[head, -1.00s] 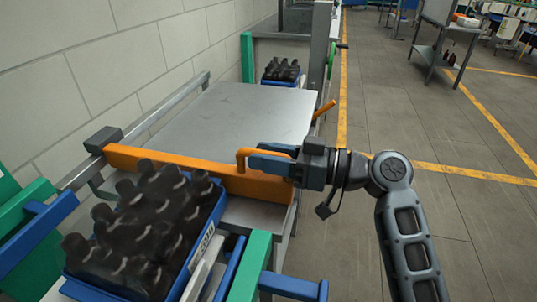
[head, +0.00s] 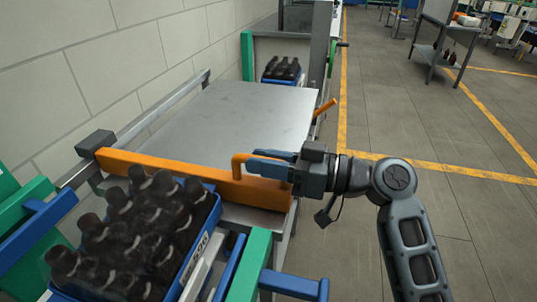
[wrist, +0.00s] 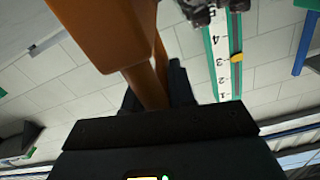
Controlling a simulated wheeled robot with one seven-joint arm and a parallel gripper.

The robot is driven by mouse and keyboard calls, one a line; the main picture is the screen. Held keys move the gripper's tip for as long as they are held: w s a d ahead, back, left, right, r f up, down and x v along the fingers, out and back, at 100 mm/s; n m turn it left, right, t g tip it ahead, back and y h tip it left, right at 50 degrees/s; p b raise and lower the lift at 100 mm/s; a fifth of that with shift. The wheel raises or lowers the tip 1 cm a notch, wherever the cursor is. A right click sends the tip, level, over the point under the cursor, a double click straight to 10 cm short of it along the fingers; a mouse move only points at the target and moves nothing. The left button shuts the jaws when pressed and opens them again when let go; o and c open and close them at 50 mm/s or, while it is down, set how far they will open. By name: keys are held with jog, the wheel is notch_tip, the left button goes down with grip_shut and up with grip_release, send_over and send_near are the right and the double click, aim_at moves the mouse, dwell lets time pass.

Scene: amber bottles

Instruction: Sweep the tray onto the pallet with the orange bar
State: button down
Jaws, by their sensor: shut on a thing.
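The blue tray (head: 211,217) is packed with several dark amber bottles (head: 130,235) at the lower left of the head view. The long orange bar (head: 200,181) lies across the near end of the grey metal table, right behind the tray's far side. It looks close against the bottles; I cannot tell if it touches. My gripper (head: 260,163) is shut on the bar's raised handle near its right end. In the wrist view, the orange bar (wrist: 110,30) runs up from between the dark fingers. I cannot make out the pallet for sure; the tray covers what lies beneath.
The grey tabletop (head: 220,120) beyond the bar is bare. A second tray of bottles (head: 281,68) stands at its far end. A rail (head: 150,120) runs along the wall side. Green and blue frame parts (head: 255,262) flank the near tray. Open floor lies to the right.

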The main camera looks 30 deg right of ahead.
jog(key=s+a, duration=0.5)
jog(key=shift+a+b, duration=0.2)
jog(key=shift+b, duration=0.25)
jog(key=shift+s, duration=0.1)
jog(key=c, duration=1.1)
grip_release()
jog(key=shift+s, duration=0.1)
jog(key=shift+o, duration=0.2)
jog(key=b+v, duration=0.1)
jog(key=v, duration=0.6)
jog(key=shift+s+d+b, duration=0.25)
jog(key=shift+d+b, duration=0.1)
